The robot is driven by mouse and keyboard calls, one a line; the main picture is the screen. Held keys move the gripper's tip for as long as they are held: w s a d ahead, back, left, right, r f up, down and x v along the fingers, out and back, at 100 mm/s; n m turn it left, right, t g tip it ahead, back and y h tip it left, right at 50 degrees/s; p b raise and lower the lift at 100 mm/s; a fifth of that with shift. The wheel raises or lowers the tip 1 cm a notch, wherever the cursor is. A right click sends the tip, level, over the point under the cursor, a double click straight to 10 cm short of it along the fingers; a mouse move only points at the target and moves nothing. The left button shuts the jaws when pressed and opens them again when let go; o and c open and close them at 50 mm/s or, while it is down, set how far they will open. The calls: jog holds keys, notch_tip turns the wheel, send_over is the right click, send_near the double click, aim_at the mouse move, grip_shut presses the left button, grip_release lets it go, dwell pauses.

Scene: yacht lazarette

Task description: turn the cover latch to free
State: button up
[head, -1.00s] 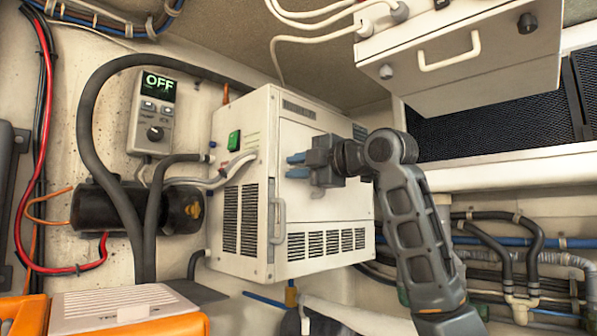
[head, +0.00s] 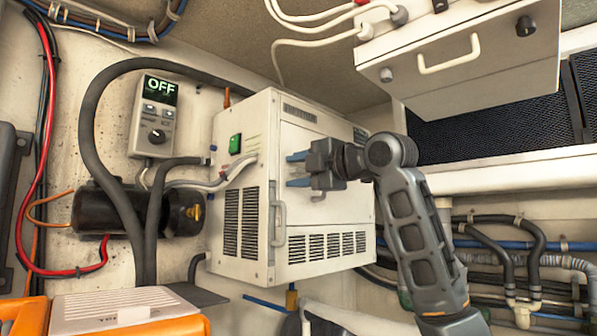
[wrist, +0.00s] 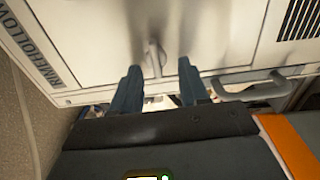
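The cover latch (wrist: 154,58) is a small pale lever on a round pivot on the white cover panel (wrist: 205,30) in the wrist view. My gripper (wrist: 159,67) is open, with one blue finger on each side of the latch. I see a gap on both sides, so the fingers do not appear to press on it. In the head view my gripper (head: 290,170) is in front of the white cabinet (head: 335,215), its fingers pointing left at the cover. The latch is not clear there, being small and beside the fingers.
A grey cover handle (head: 278,222) is close to the fingers at the cover's edge. A control panel (head: 153,115) reads OFF. Hoses and a black cylinder (head: 140,210) are at left. A box with a handle (head: 465,60) hangs above right. Pipes run below right.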

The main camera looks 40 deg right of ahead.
jog(key=s+b, duration=0.1)
jog(key=s, duration=0.7)
jog(key=shift+d, duration=0.15)
dwell(0.6)
